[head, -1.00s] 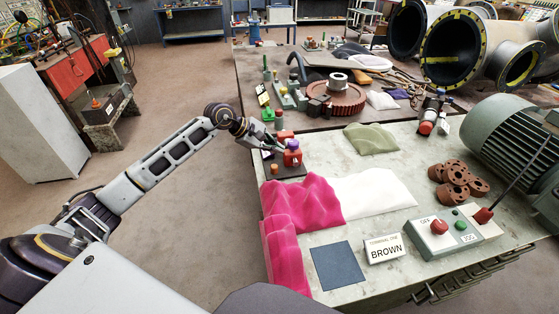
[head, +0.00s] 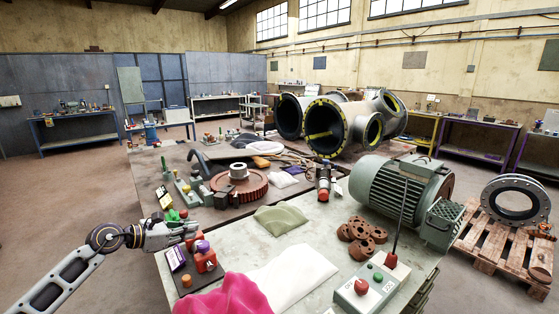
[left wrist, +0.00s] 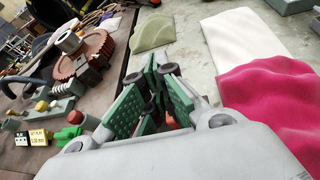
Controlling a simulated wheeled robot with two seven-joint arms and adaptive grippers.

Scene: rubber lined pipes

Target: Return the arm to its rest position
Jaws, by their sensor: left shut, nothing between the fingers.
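My left arm comes in from the left edge of the head view, with its left gripper (head: 192,230) over the near left part of the bench. The gripper is shut and empty. It is just behind a red block with a purple knob (head: 204,255) on a dark plate; I cannot tell whether they touch. In the left wrist view the green-padded fingers (left wrist: 160,72) are together at the tips, and a bit of red shows behind them. My right gripper is in neither view.
A pink wavy cloth (head: 228,297), a white cloth (head: 292,275) and an olive cloth (head: 281,219) lie on the pale bench. Brown flanged parts (head: 358,235), a switch box (head: 366,290) and a green motor (head: 400,190) stand to the right. The floor left of the bench is open.

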